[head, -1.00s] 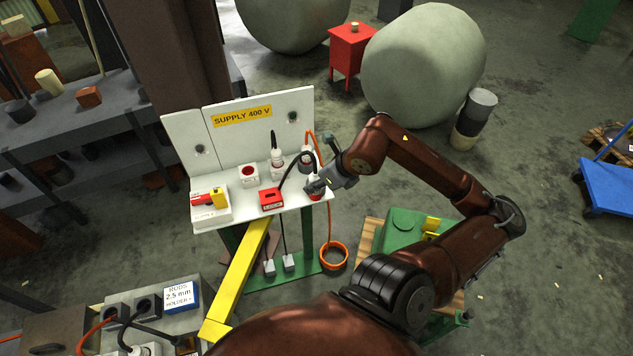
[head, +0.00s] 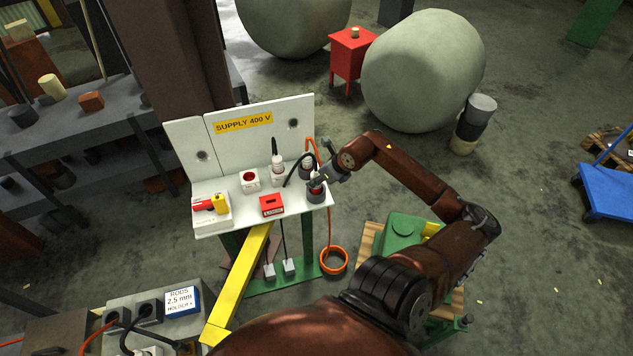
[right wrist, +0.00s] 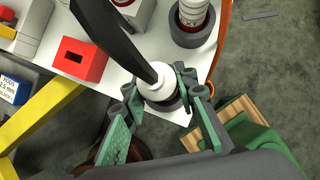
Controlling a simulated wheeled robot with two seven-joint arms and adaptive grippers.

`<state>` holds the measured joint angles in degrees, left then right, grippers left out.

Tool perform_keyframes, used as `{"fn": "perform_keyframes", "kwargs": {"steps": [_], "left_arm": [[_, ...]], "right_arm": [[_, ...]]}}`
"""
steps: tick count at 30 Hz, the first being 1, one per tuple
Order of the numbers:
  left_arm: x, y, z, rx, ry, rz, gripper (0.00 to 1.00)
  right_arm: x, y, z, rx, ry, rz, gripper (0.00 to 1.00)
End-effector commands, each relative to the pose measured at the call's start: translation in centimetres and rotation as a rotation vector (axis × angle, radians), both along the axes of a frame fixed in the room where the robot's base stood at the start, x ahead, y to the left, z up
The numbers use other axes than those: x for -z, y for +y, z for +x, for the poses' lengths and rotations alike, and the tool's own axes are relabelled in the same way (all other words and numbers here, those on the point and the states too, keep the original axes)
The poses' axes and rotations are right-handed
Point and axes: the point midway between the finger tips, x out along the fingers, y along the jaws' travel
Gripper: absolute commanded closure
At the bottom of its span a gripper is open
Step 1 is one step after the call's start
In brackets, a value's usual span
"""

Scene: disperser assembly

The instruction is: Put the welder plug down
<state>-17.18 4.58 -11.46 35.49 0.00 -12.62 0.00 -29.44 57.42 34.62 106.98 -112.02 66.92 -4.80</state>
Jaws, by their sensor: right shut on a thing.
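The welder plug (right wrist: 155,88) has a white body with a thick black cable (right wrist: 118,38) leading up and left. In the right wrist view its lower end is at a dark ring near the shelf's corner; I cannot tell whether it touches the shelf. My right gripper (right wrist: 168,98) is shut on the plug, its green-padded fingers on either side. In the head view the right gripper (head: 323,181) is at the right end of the white shelf (head: 290,209), with a dark ring and some red below it. My left gripper is not in view.
A red slotted block (head: 271,205), a white socket (head: 250,181) and another plug (head: 278,164) stand on the shelf. A box with a red and yellow switch (head: 212,208) is at its left.

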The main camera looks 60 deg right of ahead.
Motion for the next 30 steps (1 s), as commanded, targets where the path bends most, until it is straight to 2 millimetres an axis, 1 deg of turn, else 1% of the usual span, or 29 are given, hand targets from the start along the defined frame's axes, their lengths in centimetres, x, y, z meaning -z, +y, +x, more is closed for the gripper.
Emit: {"fn": "perform_keyframes", "kwargs": {"steps": [1,4,14,15,22,30], "left_arm": [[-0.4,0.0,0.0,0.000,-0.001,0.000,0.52],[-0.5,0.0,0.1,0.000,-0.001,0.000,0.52],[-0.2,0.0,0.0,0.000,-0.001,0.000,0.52],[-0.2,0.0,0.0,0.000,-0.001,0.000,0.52],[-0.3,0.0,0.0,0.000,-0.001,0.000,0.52],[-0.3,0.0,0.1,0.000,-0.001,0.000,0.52]], "right_arm": [[0.5,0.0,0.0,0.003,-0.004,0.005,1.00],[1.4,0.0,0.1,-0.001,-0.003,0.001,1.00],[1.9,0.0,0.0,-0.001,-0.002,-0.001,1.00],[1.9,0.0,0.0,0.000,-0.001,0.000,0.72],[1.8,0.0,0.0,0.000,-0.001,0.000,0.56],[1.7,0.0,0.0,0.000,-0.001,0.000,0.56]]}}
